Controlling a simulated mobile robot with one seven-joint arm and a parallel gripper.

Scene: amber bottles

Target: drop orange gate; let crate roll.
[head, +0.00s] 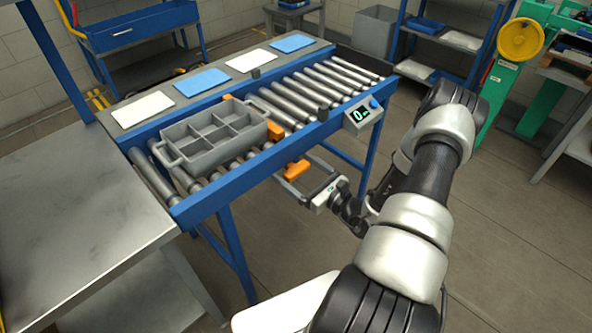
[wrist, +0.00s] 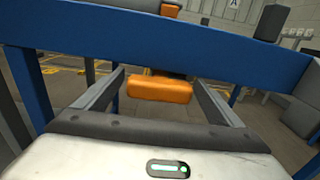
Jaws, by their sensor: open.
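The grey crate (head: 207,143) with several compartments sits on the rollers at the left part of the conveyor. The orange gate (head: 272,130) shows as an orange block at the crate's right end, with another orange piece at the far rail. An orange handle (head: 297,170) hangs below the front blue rail; in the wrist view the handle (wrist: 160,89) lies between my fingers. My gripper (head: 293,167) is open around the handle, with gaps on both sides in the wrist view (wrist: 157,82). Part of the gate (wrist: 170,11) shows above the rail there.
The blue front rail (wrist: 190,45) crosses just above my fingers. Rollers (head: 325,88) right of the gate are clear. A small display box (head: 362,115) hangs on the rail to the right. White and blue mats (head: 202,82) lie along the far shelf. A metal table (head: 75,200) stands left.

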